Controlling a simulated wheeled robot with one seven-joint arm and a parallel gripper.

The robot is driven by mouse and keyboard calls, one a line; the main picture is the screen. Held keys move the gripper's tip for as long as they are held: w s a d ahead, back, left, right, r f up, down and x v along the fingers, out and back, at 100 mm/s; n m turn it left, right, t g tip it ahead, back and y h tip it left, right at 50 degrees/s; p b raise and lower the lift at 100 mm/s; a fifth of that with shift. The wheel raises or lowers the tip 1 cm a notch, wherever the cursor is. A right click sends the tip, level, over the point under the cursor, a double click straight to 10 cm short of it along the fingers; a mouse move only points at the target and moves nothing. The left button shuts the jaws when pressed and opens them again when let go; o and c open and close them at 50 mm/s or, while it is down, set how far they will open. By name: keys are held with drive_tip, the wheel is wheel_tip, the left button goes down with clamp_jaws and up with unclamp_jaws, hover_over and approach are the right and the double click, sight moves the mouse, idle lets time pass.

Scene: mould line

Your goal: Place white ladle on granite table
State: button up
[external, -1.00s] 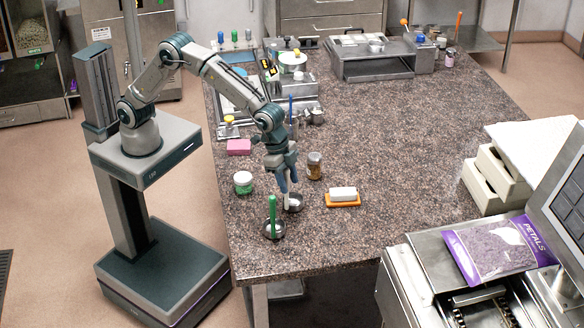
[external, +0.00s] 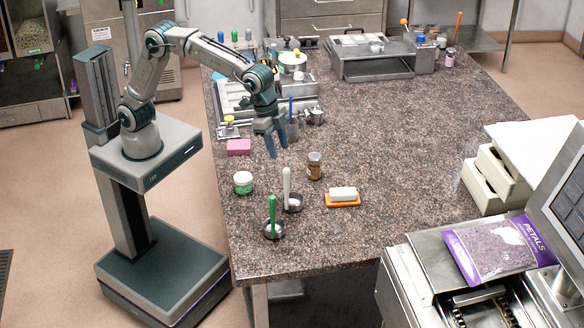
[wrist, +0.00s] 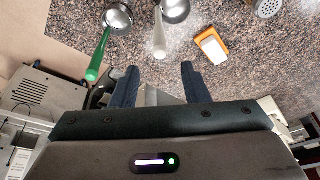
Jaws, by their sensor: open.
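The white ladle (external: 287,184) stands on the granite table (external: 400,150), its pale handle upright and its metal bowl on the stone.
A green-handled ladle (external: 272,212) stands just left of the white one. An orange dish with a white block (external: 343,196), a brown jar (external: 314,166), a green-and-white jar (external: 243,183) and a pink block (external: 239,147) are nearby.

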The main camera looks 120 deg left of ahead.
drive_tip(key=s, duration=2.8)
drive_tip(key=shift+s+d+r, duration=0.3)
drive_tip(key=shift+d+r, duration=0.15)
drive_tip(key=shift+o, duration=0.5)
drive_tip(key=s+f, duration=0.4)
drive_tip(key=s, duration=0.4)
drive_tip(key=shift+s+f, duration=0.15)
drive_tip(key=shift+s, duration=0.15)
drive_tip(key=shift+d, duration=0.1)
